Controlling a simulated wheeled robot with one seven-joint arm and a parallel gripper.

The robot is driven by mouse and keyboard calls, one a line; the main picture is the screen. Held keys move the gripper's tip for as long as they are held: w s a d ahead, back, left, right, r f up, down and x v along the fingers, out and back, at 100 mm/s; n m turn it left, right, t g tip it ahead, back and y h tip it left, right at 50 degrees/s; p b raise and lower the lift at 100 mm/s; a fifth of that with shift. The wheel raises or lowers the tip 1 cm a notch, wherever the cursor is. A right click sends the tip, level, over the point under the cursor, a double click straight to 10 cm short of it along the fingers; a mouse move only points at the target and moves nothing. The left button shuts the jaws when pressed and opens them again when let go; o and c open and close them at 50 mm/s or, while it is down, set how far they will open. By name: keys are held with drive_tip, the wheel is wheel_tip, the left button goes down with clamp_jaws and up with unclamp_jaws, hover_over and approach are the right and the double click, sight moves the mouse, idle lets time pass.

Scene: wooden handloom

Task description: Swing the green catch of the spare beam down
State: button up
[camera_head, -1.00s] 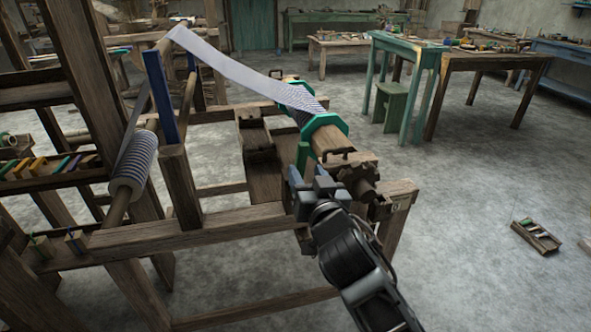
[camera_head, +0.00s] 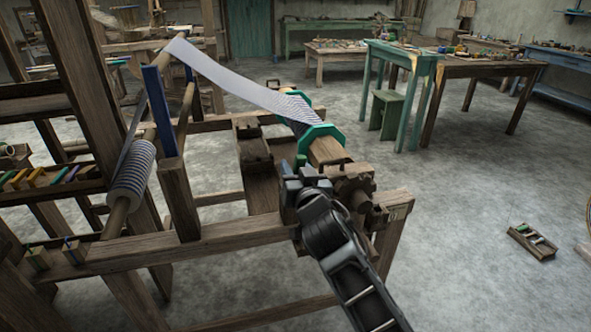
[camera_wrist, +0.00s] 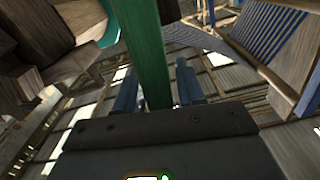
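The green catch is the upright green bar (camera_wrist: 150,60) in the wrist view. It runs between the two blue-grey fingers of my gripper (camera_wrist: 157,88). The fingers stand apart, with a thin gap showing on the right and the bar close to the left finger. In the head view, my gripper (camera_head: 298,175) is at the loom's near right end, and only a small green piece of the catch (camera_head: 300,160) shows above it. The spare beam (camera_head: 326,151) lies just behind, with green octagonal flanges (camera_head: 320,136) and striped cloth; the catch's lower part is hidden.
A toothed wooden wheel (camera_head: 352,190) and a frame post (camera_head: 393,222) are close to the right of my gripper. Pale cloth (camera_head: 228,72) stretches to the beam from the upper left. A small wooden tray (camera_head: 532,241) lies on the floor at right, with open floor around it.

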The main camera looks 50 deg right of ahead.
clamp_jaws()
drive_tip(key=shift+s+f, duration=0.1)
idle(0.4)
drive_tip(key=shift+s+d+f+m+b, duration=0.3)
drive_tip(key=shift+d+m+b, duration=0.2)
drive_tip(key=shift+m+b, duration=0.5)
drive_tip(key=shift+s+d+f+m+b, duration=0.15)
drive_tip(key=shift+s+d+m+b, duration=0.25)
drive_tip(key=shift+m+b, duration=0.6)
drive_tip(key=shift+s+d+f+m+b, duration=0.25)
drive_tip(key=shift+d+m+b, duration=0.3)
drive_tip(key=shift+m+b, duration=0.45)
